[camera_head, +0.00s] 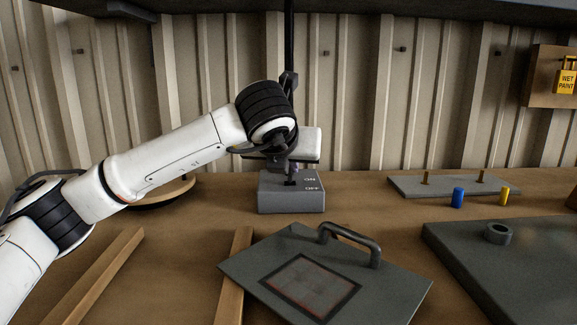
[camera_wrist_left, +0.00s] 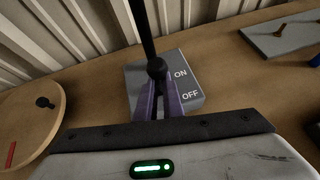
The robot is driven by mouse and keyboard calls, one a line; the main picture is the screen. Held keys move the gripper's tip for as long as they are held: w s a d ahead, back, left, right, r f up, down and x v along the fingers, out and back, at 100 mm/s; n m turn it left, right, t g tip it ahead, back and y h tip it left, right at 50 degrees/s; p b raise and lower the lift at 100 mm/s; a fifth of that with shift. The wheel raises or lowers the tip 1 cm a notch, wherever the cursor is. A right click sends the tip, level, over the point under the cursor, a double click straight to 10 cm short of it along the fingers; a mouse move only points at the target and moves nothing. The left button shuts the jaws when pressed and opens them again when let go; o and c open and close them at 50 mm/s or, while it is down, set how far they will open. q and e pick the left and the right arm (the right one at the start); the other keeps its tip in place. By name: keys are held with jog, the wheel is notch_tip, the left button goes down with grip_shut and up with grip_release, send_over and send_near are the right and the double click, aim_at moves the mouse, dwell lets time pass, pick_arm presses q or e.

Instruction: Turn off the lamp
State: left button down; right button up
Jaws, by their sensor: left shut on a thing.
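The grey switch box (camera_head: 291,195) stands on the bench with ON and OFF marked on its top. It also shows in the wrist view (camera_wrist_left: 191,70). My left gripper (camera_head: 292,178) points down at the box top, its purple fingers (camera_wrist_left: 157,100) shut on the switch lever. The lever is mostly hidden between the fingers, so its exact position is unclear. A black ball (camera_wrist_left: 156,68) at the end of a black rod shows by the fingertips. The lamp's light is not clearly visible. My right gripper is out of view.
A grey plate with a handle (camera_head: 350,240) lies in front of the box, near wooden strips (camera_head: 105,275). A pegged board (camera_head: 450,186), blue and yellow cylinders (camera_head: 458,197) and a dark panel (camera_head: 520,262) are to the right. A round wooden disc (camera_wrist_left: 28,120) is left.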

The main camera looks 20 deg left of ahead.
pick_arm(q)
jog(key=shift+w+r, duration=0.1)
jog(key=shift+r, duration=0.45)
jog(key=c, duration=1.8)
grip_release()
jog(key=shift+o, duration=0.2)
jog(key=shift+f, duration=0.2)
jog(key=v, duration=1)
jog(key=shift+s, duration=0.2)
